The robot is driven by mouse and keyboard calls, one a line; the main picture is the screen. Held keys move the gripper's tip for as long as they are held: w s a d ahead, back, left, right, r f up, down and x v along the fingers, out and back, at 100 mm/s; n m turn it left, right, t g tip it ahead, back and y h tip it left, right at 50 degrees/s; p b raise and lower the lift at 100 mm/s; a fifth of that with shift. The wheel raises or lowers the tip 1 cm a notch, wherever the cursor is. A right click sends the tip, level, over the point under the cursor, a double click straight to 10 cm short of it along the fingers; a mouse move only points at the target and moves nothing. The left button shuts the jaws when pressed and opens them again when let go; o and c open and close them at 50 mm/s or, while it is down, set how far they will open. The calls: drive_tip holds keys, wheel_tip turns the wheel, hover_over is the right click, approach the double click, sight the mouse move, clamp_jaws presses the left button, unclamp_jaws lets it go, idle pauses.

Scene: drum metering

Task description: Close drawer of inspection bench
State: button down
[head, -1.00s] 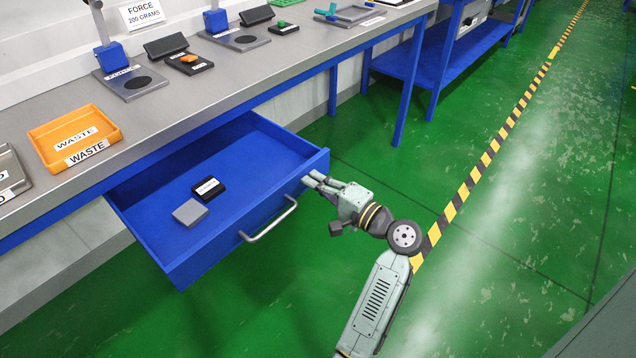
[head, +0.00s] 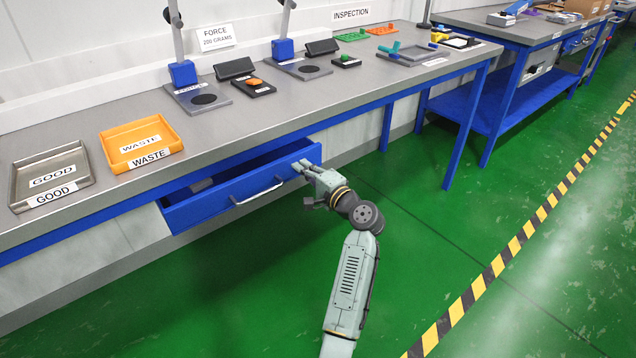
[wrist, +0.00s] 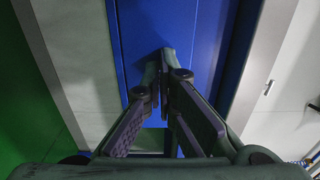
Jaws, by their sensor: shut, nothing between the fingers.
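The blue drawer (head: 215,200) of the inspection bench (head: 240,140) stands partly open in the head view, its front still out from the bench edge. Its silver bar handle (head: 257,193) is on the front. My gripper (head: 300,166) is shut and empty, with its fingertips at the right end of the drawer front, seemingly touching it. In the wrist view the closed fingers (wrist: 163,62) point at a blue surface (wrist: 170,25). Most of the drawer's inside is hidden under the bench top; a grey item inside shows only in part.
On the bench top stand an orange WASTE tray (head: 140,141), a metal GOOD tray (head: 50,175), blue-based force stands (head: 185,75) and small fixtures. A second blue bench (head: 520,80) stands to the right. The green floor in front is clear, with a yellow-black stripe (head: 500,262).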

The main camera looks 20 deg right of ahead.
drive_tip(key=x, duration=0.2)
drive_tip(key=shift+w+a+r, duration=0.1)
drive_tip(key=shift+w, duration=0.15)
drive_tip(key=shift+r, duration=0.1)
idle(0.4)
